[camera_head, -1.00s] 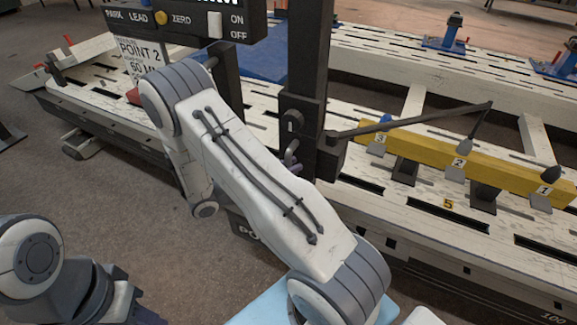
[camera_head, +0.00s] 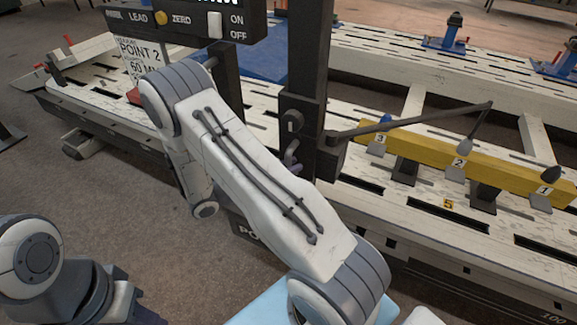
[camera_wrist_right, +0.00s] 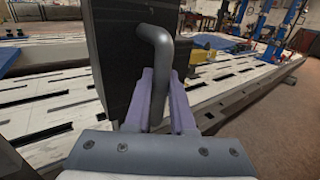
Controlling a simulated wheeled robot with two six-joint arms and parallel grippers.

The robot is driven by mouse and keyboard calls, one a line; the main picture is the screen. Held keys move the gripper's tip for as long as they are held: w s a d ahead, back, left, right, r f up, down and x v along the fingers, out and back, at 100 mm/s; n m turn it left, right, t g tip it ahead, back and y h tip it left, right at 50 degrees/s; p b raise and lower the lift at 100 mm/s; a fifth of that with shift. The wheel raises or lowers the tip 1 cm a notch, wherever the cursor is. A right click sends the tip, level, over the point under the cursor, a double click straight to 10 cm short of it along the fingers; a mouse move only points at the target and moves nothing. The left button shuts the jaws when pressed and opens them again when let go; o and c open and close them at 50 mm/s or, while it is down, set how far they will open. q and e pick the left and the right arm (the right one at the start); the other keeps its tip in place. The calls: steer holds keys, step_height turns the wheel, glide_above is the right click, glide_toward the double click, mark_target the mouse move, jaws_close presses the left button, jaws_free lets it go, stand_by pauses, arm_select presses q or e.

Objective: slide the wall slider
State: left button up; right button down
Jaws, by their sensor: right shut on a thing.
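The wall slider is a dark block (camera_head: 300,108) on an upright black post (camera_head: 311,45), with a bent grey handle (camera_head: 293,150) on its near face. In the right wrist view the handle (camera_wrist_right: 160,70) stands out from the dark block. My right gripper (camera_head: 297,168) is mostly hidden behind my arm in the head view. In the right wrist view its purple fingers (camera_wrist_right: 162,108) are shut around the lower part of the handle. My left arm shows only at the lower left, and I cannot make out its gripper.
A control box (camera_head: 180,20) with a yellow button and a white switch hangs at the upper left. A jointed measuring arm (camera_head: 410,118) reaches right from the post, above a yellow beam (camera_head: 490,170). The slotted white bench (camera_head: 450,210) runs behind. Floor is open at the left.

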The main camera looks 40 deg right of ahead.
steer(key=p, duration=1)
glide_toward(308, 127)
steer(key=d, duration=0.2)
steer(key=s+d, duration=0.1)
steer(key=d, duration=0.1)
steer(key=shift+d+r, duration=0.1)
steer(key=shift+d, duration=0.25)
steer(key=c, duration=1)
jaws_free()
steer(key=shift+c, duration=0.2)
steer(key=w+a, duration=0.2)
steer(key=a, duration=0.8)
steer(key=shift+b, duration=0.35)
steer(key=shift+a, duration=0.15)
